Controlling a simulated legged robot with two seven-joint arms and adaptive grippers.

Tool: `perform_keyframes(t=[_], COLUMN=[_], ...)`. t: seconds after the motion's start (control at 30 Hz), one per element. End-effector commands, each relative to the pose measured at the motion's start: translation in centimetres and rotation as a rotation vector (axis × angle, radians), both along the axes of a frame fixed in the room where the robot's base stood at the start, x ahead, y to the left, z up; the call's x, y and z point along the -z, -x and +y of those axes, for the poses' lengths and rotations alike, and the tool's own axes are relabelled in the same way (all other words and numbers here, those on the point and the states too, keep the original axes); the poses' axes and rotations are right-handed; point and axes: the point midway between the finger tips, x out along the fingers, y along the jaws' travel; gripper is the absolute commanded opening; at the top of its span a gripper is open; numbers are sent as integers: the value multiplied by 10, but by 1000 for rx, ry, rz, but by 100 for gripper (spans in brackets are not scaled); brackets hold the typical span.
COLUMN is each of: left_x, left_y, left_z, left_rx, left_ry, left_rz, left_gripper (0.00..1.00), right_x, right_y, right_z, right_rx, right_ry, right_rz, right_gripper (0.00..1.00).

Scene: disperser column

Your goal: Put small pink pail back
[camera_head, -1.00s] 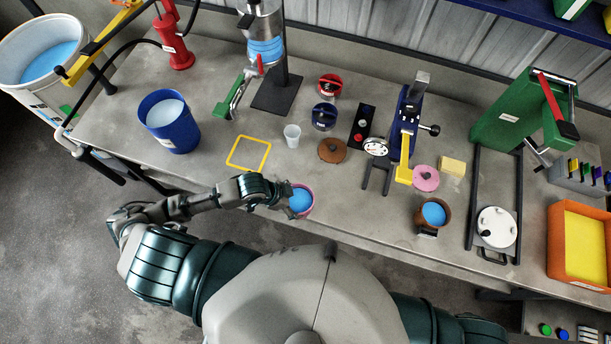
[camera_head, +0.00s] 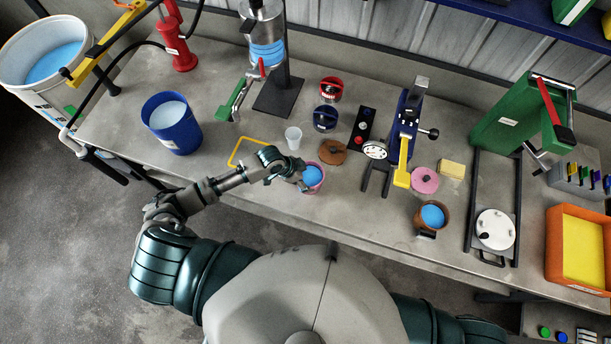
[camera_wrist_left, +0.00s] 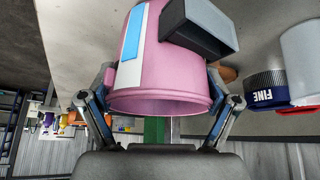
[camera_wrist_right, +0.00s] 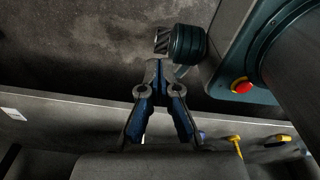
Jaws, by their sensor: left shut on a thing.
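The small pink pail (camera_head: 321,187) holds blue liquid or paint and is by the front part of the bench in the head view. My left gripper (camera_head: 300,178) is shut on the pail from its left side. In the left wrist view the pink pail (camera_wrist_left: 170,80) sits between both fingers of my left gripper (camera_wrist_left: 160,108), with a blue-and-white label and a dark grey block on its side. I cannot tell whether its base touches the bench. My right gripper (camera_wrist_right: 156,65) shows in the right wrist view with its fingertips together and nothing between them.
A yellow square outline (camera_head: 236,153), a white cup (camera_head: 293,138) and a brown lid (camera_head: 333,152) lie near the pail. A blue bucket (camera_head: 172,130) stands left. A pink lid (camera_head: 425,180) and a brown pail (camera_head: 443,214) are right.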

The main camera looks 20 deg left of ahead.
Motion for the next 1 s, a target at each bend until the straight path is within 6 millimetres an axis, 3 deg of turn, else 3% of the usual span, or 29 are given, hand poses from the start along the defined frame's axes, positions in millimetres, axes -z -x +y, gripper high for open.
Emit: perform_keyframes(t=[0.03,0.07,0.1,0.57,1.0], left_x=[0,1,1,-8,-86], left_y=[0,1,1,3,25], left_z=[-1,0,0,6,45], left_rx=[0,1,1,0,1], left_ry=[1,-1,-1,1,0], left_rz=[-1,3,3,2,0], left_gripper=[22,93,100,100,100], right_x=[0,0,0,0,1], right_y=[0,0,0,0,-1], right_z=[-1,-1,-2,-12,-11], right_rx=[-1,-1,-1,-4,-2], right_ry=[1,1,2,14,13], right_rz=[0,0,0,-1,-1], right_gripper=[0,0,0,0,0])
